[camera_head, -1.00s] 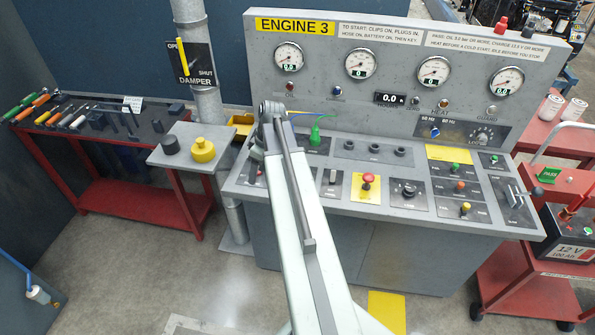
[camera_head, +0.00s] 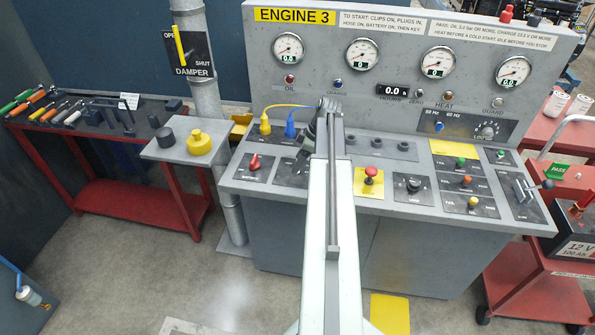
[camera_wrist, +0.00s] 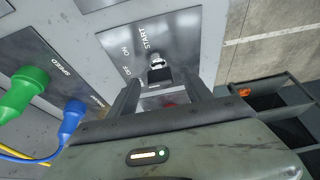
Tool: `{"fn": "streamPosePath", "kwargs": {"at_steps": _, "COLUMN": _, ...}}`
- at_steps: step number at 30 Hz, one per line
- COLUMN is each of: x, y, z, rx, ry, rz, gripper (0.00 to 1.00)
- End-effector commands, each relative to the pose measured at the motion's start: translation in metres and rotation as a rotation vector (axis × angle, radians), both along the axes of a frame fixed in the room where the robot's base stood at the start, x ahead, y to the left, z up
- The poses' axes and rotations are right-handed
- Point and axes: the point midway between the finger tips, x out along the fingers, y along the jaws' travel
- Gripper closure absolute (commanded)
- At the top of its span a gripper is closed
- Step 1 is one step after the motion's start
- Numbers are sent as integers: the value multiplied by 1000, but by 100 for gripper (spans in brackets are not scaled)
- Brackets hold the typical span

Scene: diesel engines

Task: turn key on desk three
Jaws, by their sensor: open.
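The grey desk under the ENGINE 3 sign (camera_head: 294,16) fills the middle of the head view. In the wrist view the key switch (camera_wrist: 157,62) is a small silver lock on a dark plate marked OFF, ON and START. A dark piece stands between it and my gripper. My gripper (camera_wrist: 158,78) is open, its two dark fingers apart on either side of the key switch. I cannot tell whether they touch it.
A green plug (camera_wrist: 24,90) and a blue plug (camera_wrist: 72,118) stand left of my gripper in the wrist view. A red mushroom button (camera_head: 373,171) is right of my arm. A red battery switch (camera_head: 254,163) is at left.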

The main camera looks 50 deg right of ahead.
Motion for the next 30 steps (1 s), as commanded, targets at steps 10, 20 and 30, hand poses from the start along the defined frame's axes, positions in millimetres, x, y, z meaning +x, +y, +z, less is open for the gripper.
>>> {"fn": "streamPosePath", "kwargs": {"at_steps": 10, "x": 4, "y": 3, "z": -12, "rx": 0, "ry": 0, "rz": -1, "gripper": 42}}
{"fn": "streamPosePath", "kwargs": {"at_steps": 20, "x": 4, "y": 4, "z": -12, "rx": 2, "ry": 1, "rz": -2, "gripper": 100}}
{"fn": "streamPosePath", "kwargs": {"at_steps": 30, "x": 2, "y": 5, "z": -13, "rx": 2, "ry": 3, "rz": -99, "gripper": 100}}
